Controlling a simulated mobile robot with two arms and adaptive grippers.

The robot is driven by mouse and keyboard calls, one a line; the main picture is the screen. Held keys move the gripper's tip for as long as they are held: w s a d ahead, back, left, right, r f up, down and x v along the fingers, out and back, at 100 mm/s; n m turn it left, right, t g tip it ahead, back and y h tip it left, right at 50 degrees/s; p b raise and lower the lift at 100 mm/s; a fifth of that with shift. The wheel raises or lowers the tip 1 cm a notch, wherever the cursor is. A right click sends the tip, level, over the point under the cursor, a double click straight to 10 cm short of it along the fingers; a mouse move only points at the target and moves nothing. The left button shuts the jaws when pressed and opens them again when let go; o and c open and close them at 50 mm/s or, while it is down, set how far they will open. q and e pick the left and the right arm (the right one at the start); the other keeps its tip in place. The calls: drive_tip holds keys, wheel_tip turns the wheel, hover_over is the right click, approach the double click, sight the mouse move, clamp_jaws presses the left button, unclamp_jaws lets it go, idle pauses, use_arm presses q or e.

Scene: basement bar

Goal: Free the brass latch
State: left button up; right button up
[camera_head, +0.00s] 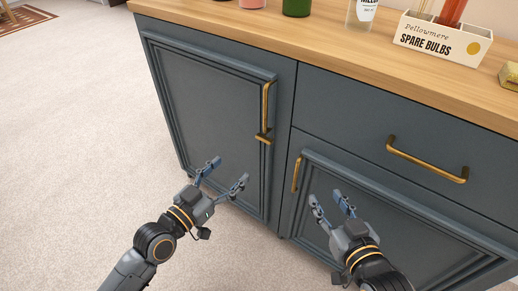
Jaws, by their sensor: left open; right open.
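The brass latch (263,138) is a short, roughly horizontal bar at the right edge of the left cabinet door (205,110), just below the lower end of that door's upright brass handle (266,100). The door looks closed. My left gripper (229,172) is open and empty, in front of the door's lower part, below and left of the latch, apart from it. My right gripper (325,198) is open and empty in front of the lower right door (345,190), below and right of the latch.
A drawer with a brass handle (427,160) is at the right; the lower right door has a small brass handle (297,174). The wooden counter (300,45) holds bottles, a spare bulbs box (440,40) and a brass-coloured object (509,75). Carpet (80,130) at left is clear.

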sight(262, 140)
use_arm(q)
drive_tip(key=b+x, duration=0.2)
drive_tip(key=x, duration=1)
drive_tip(key=shift+w, duration=0.1)
drive_tip(key=shift+w+d, duration=0.2)
drive_tip(key=shift+w, duration=0.1)
use_arm(e)
wheel_tip(262, 140, up, 10)
drive_tip(key=a+t+y, duration=0.1)
drive_tip(key=t+y, duration=0.1)
drive_tip(key=t, duration=0.4)
drive_tip(key=shift+w+a, duration=0.3)
drive_tip(key=shift+w, duration=0.1)
use_arm(q)
drive_tip(key=shift+c, duration=0.2)
use_arm(e)
drive_tip(key=shift+f, duration=0.1)
use_arm(q)
drive_tip(key=c, duration=1.1)
